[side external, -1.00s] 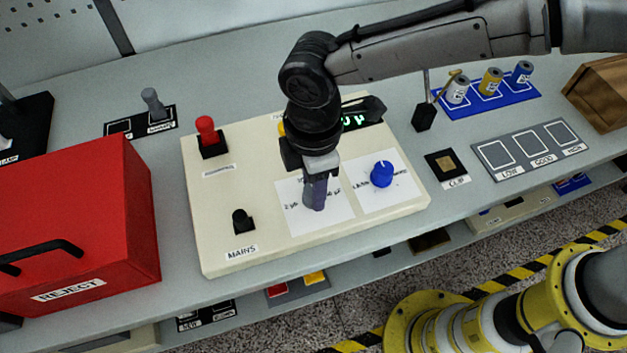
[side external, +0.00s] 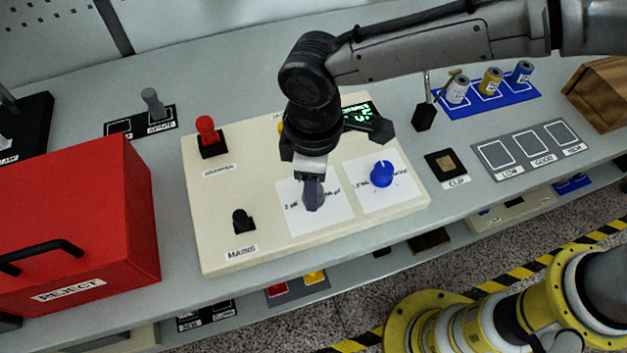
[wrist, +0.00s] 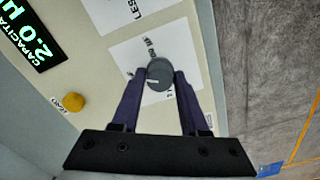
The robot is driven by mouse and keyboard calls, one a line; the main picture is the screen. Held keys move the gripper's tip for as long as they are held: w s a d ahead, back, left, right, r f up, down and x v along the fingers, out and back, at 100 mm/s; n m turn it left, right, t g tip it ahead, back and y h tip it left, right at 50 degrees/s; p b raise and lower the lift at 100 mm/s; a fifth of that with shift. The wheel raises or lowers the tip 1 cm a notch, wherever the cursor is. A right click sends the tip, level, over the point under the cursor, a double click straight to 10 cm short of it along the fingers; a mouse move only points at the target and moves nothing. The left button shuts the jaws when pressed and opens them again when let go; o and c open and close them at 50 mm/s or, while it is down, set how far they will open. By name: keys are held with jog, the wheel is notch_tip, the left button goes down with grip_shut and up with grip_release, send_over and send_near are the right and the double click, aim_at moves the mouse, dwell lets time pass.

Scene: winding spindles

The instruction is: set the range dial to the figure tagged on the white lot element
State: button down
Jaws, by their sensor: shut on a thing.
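The range dial is a grey round knob with a white pointer line, seen in the wrist view (wrist: 160,74) on a white card with printed figures. My gripper (wrist: 160,80) is shut on it, one purple finger on each side. In the side view my gripper (side external: 313,200) points down at the card and mostly hides the dial. The white lot element (side external: 457,90) stands upright at the left of a blue tray (side external: 497,108); its tag is too small to read. A green display (wrist: 32,38) shows "CAPACITA" and "2.0 µ", partly cut off.
A blue knob (side external: 382,174) sits on the card right of my gripper. A red lever (side external: 206,134) and black MAINS switch (side external: 242,219) are on the panel (side external: 215,247). A red REJECT box (side external: 80,215) stands left. Yellow and blue elements share the tray.

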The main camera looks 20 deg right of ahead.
jog(key=m, duration=1.2)
jog(key=shift+m, duration=0.3)
dwell(0.4)
jog(key=shift+c, duration=2.1)
grip_release()
notch_tip(320, 180, up, 14)
jog(key=shift+f, duration=0.1)
